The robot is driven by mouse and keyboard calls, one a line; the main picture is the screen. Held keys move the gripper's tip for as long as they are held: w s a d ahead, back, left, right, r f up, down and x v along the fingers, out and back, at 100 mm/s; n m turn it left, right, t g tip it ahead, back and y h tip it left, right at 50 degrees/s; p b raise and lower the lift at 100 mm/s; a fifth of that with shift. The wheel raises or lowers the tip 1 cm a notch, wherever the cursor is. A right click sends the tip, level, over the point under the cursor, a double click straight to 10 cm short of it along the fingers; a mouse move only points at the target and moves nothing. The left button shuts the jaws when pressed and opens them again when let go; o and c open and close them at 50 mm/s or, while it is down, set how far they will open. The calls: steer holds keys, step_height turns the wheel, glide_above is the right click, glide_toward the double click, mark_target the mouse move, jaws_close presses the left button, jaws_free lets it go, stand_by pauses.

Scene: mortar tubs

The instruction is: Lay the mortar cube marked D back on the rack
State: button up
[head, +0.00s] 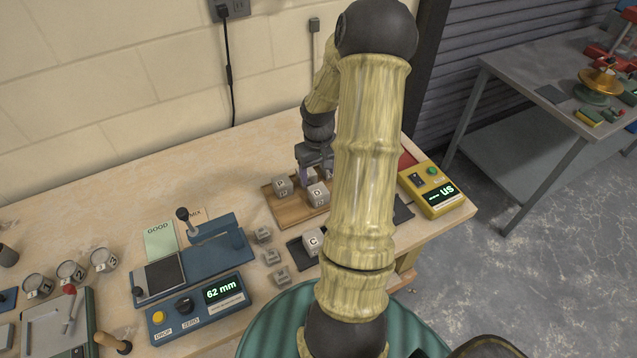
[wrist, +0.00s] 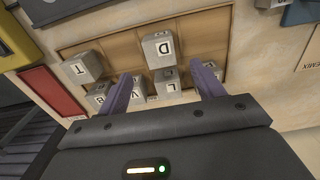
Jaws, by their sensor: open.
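The grey cube marked D (head: 318,195) rests on the wooden rack (head: 294,217), close to its front side in the head view. In the wrist view the D cube (wrist: 158,50) sits on the rack (wrist: 205,38), its letter facing up towards the camera. My gripper (head: 314,172) is over the back of the rack. In the wrist view my gripper (wrist: 162,76) is open, and its two purple fingers are apart with the D cube beyond their tips. It holds nothing that I can see. My arm hides the rack's right part in the head view.
Other lettered cubes share the rack, such as T (wrist: 80,67) and L (wrist: 168,88). A cube (head: 313,241) sits on a dark pad in front. A yellow meter (head: 432,190) stands right, a blue 62 mm gauge (head: 200,308) left.

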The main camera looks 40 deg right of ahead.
step_height(320, 180, up, 3)
steer(key=shift+r, duration=0.15)
steer(key=shift+a, duration=0.1)
stand_by(0.6)
steer(key=s+a+r+n+t, duration=0.1)
steer(key=s+a+r, duration=0.1)
steer(key=a, duration=0.6)
steer(key=s+a+r, duration=0.2)
steer(key=a+r, duration=0.1)
steer(key=a, duration=0.6)
steer(key=s+a+r+n+t, duration=0.1)
steer(key=s+a+r, duration=0.2)
steer(key=a, duration=0.5)
steer(key=shift+a+n+t, duration=0.25)
steer(key=shift+n+t, duration=0.05)
steer(key=shift+d, duration=0.1)
